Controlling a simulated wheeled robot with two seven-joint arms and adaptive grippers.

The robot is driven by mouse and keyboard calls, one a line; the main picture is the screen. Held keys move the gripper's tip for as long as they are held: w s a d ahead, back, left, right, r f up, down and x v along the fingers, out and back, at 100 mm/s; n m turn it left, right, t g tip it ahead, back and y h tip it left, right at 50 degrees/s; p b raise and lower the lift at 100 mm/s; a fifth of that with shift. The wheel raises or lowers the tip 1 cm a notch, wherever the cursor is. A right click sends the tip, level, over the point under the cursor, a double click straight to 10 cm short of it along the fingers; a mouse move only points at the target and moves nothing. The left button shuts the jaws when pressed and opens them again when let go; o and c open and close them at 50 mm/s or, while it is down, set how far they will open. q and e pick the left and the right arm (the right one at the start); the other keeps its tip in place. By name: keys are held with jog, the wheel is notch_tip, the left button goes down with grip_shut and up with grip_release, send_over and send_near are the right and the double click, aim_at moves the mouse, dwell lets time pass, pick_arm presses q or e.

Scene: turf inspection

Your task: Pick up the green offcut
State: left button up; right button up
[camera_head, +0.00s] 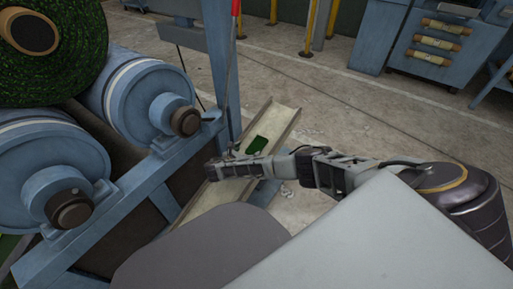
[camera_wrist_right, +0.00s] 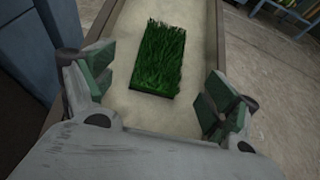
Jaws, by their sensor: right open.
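The green offcut (camera_head: 257,145) is a small rectangular piece of turf lying on a pale, sloping chute (camera_head: 283,122). In the right wrist view the offcut (camera_wrist_right: 152,60) lies flat on the chute's pale bed (camera_wrist_right: 196,30), with its grass side up. My right gripper (camera_head: 212,170) is beside the offcut, at the near side in the head view. In the right wrist view its fingers (camera_wrist_right: 152,98) are spread apart, one to each side of the offcut's near end, with nothing between the pads in their grip. My left gripper is not in view.
Blue rollers (camera_head: 150,97) and a blue frame (camera_head: 160,170) stand left of the chute, with a big turf roll (camera_head: 80,60) above. A thin rod with a red top (camera_head: 236,8) rises beside the chute. A blue cabinet (camera_head: 440,45) stands far back right. Floor between is clear.

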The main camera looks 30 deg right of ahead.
aim_at(254, 147)
jog(key=shift+b+x, duration=0.75)
jog(key=shift+x, duration=0.45)
jog(key=shift+b+x, duration=0.5)
jog(key=shift+x, duration=0.6)
jog(key=shift+c, duration=0.9)
jog(key=c, duration=0.7)
